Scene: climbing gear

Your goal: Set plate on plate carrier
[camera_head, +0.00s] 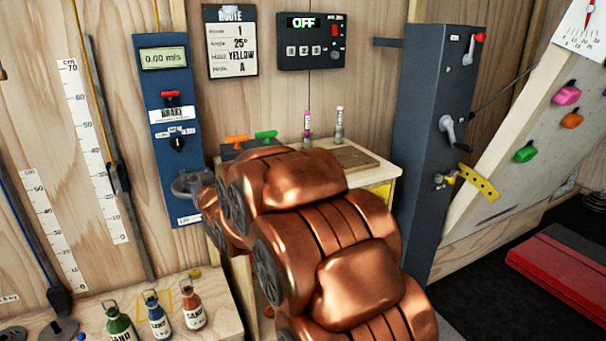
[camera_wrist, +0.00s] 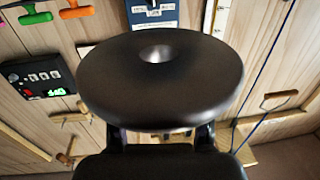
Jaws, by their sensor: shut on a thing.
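A dark round plate (camera_wrist: 160,85) with a dimple or hole at its centre fills the middle of the wrist view. My gripper (camera_wrist: 160,135) is shut on it, with its two fingers at the plate's near edge. In the head view the plate (camera_head: 186,184) shows as a grey disc in front of the lower blue brake panel, left of my copper arm, which hides most of the gripper. A dark base (camera_head: 62,329) on a blue cord stands at the lower left and may be the plate carrier; I cannot tell for sure. The plate is apart from it.
Green, blue and red sand bottles (camera_head: 158,316) stand on a low wooden bench (camera_head: 222,305) below the plate. A blue brake panel (camera_head: 172,120) and scales (camera_head: 90,140) are on the wall. A tall dark post (camera_head: 432,130) stands right of my arm.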

